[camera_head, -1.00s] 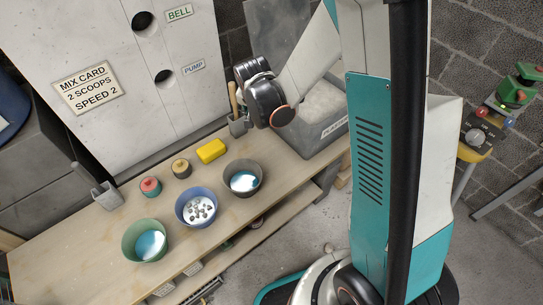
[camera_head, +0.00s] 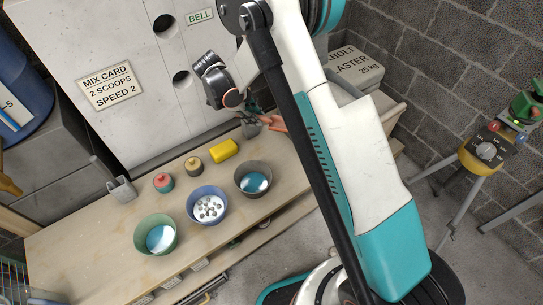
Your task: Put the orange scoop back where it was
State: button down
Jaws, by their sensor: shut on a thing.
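My gripper (camera_head: 250,112) hangs over the back of the bench, right of the yellow block. It is shut on what looks like the orange scoop (camera_head: 273,122), whose orange part sticks out to the right of the fingers. A small grey cup-like part (camera_head: 250,129) shows just below the fingers; I cannot tell whether it belongs to the scoop. The fingertips are small and partly hidden. A grey holder (camera_head: 122,190) with an upright piece stands at the bench's left back.
The wooden bench (camera_head: 75,240) carries a green bowl (camera_head: 141,228), a blue bowl (camera_head: 192,215) with pale lumps, a dark grey bowl (camera_head: 240,188), a yellow block (camera_head: 223,150) and two small jars (camera_head: 163,182) (camera_head: 194,166). A plaster container (camera_head: 352,70) stands behind my arm.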

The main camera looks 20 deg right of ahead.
notch_tip(320, 180, down, 19)
jog(key=b, duration=0.6)
jog(key=shift+f, duration=0.15)
jog(key=c, duration=1.5)
grip_release()
jog(key=shift+o, duration=0.2)
